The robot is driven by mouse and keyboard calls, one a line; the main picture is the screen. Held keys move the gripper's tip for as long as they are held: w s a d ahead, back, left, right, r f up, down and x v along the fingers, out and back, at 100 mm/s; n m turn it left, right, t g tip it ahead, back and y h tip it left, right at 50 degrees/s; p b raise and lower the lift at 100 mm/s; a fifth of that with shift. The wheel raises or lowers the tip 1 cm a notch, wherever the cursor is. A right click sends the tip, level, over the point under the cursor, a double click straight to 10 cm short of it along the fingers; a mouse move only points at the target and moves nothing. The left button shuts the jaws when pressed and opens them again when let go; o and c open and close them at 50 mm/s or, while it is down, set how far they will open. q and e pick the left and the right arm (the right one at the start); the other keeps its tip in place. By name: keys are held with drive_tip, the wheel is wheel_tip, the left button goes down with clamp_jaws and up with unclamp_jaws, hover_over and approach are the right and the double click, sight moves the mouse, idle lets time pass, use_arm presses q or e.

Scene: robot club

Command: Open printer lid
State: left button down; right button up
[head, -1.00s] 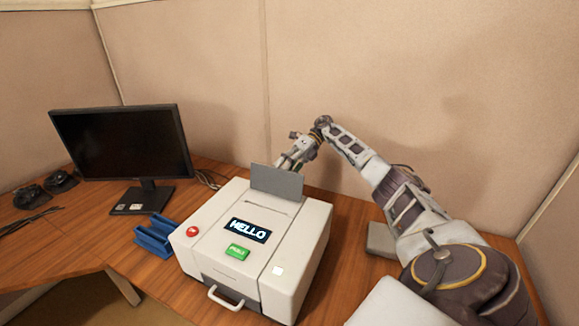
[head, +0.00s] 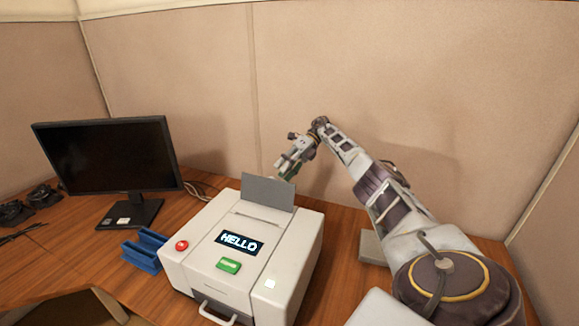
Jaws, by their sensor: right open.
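The white printer (head: 204,240) stands on the wooden desk, with a lit HELLO screen (head: 239,243), a green button (head: 228,266), a red button (head: 181,245) and a front handle (head: 215,313). A grey upright panel (head: 267,192) rises from its back edge; I cannot tell whether it is the lid or a paper support. My right gripper (head: 287,170) is behind and above the panel, open, its fingertips partly hidden by or close to the panel's top right edge. My left gripper is not in view.
A black monitor (head: 104,157) stands at the left. A blue holder (head: 143,250) sits beside the printer. A grey block (head: 371,247) lies to the right, under my right arm. Beige partition walls (head: 180,80) close off the back and right.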

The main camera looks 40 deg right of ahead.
drive_tip(key=shift+d+r, duration=0.25)
drive_tip(key=shift+d, duration=0.15)
drive_tip(key=shift+d+r, duration=0.15)
drive_tip(key=shift+d, duration=0.2)
drive_tip(key=shift+s+d+r, duration=0.1)
drive_tip(key=shift+d+r, duration=0.05)
drive_tip(key=shift+d, duration=0.1)
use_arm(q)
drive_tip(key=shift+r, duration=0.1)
use_arm(e)
drive_tip(key=shift+r, duration=0.1)
idle(0.5)
use_arm(q)
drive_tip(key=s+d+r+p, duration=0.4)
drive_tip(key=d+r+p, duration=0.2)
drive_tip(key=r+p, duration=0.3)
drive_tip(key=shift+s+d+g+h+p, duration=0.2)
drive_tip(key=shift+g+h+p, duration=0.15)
drive_tip(key=shift+p, duration=0.2)
use_arm(e)
wheel_tip(320, 180, up, 10)
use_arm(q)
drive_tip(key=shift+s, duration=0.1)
